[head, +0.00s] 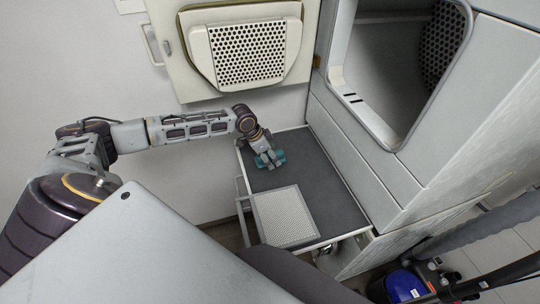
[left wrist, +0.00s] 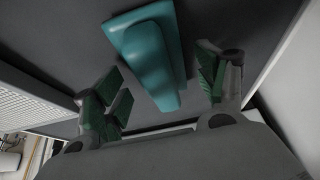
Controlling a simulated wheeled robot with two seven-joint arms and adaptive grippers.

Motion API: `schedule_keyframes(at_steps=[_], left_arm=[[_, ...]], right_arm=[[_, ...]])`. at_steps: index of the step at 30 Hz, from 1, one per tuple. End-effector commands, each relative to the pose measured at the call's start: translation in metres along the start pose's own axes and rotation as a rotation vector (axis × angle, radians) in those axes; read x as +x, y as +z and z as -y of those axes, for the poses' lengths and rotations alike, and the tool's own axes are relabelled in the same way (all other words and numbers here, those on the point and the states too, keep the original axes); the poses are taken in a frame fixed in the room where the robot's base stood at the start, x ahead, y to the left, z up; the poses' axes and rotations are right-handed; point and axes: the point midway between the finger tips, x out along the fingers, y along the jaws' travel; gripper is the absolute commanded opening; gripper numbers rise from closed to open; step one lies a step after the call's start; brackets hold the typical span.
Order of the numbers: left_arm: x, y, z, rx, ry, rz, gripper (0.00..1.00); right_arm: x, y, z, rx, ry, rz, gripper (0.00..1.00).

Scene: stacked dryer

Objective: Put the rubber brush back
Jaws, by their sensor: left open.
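The teal rubber brush (head: 279,157) lies on the dark surface of a pulled-out drawer or shelf (head: 333,194) below the dryer. In the left wrist view the brush (left wrist: 150,58) shows a broad end and a long raised back. My left gripper (head: 265,160) is over the brush. In the left wrist view its two green-padded fingers (left wrist: 162,98) are spread apart, one on each side of the brush's near end, with gaps between pads and brush. I cannot tell how far above the surface the fingertips are. My right gripper is not in view.
A perforated light panel (head: 286,216) lies at the front left of the drawer; it edges the left wrist view too. The dryer's open door (head: 251,53) hangs above the back. The dryer opening (head: 385,70) is at the upper right. A blue object (head: 405,284) stands lower right.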

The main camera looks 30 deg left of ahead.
Motion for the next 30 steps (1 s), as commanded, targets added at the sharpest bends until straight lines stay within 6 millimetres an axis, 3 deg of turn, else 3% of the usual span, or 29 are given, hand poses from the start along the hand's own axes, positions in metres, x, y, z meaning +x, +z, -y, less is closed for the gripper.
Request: schedule_keyframes(at_steps=[14, 30], left_arm=[[-0.013, -0.001, 0.001, 0.000, -0.002, 0.000, 0.73], [-0.072, -0.001, 0.001, 0.000, -0.002, 0.000, 0.73]], right_arm=[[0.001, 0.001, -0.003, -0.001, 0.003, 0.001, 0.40], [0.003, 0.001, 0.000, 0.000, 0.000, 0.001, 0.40]])
